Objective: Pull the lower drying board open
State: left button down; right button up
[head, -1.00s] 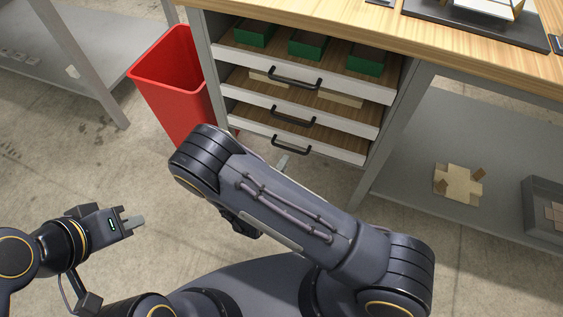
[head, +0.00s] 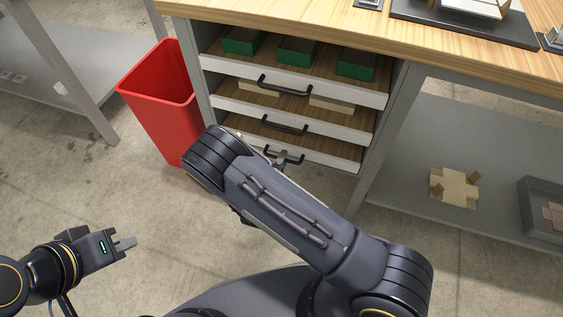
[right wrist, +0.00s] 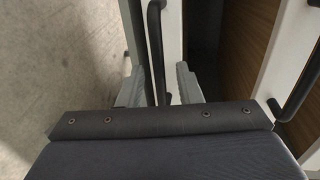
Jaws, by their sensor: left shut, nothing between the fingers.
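The drying boards are pull-out shelves with white fronts and black bar handles, stacked under a wooden bench top. The lower board (head: 335,159) has its handle (head: 292,158) partly behind my right gripper (head: 281,159). In the right wrist view, the handle (right wrist: 156,40) stands between the two grey fingers of the right gripper (right wrist: 159,85). The fingers are apart, with a gap on each side of the bar. My left gripper (head: 125,243) is shut and empty, low at the left over the floor.
The middle board (head: 340,128) is just above, and the upper board (head: 340,92) holds green boxes (head: 298,50). A red bin (head: 155,95) stands left of the cabinet. A grey shelf (head: 420,120) with a cardboard piece (head: 455,188) lies to the right. Floor in front is clear.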

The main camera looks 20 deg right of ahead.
grip_shut()
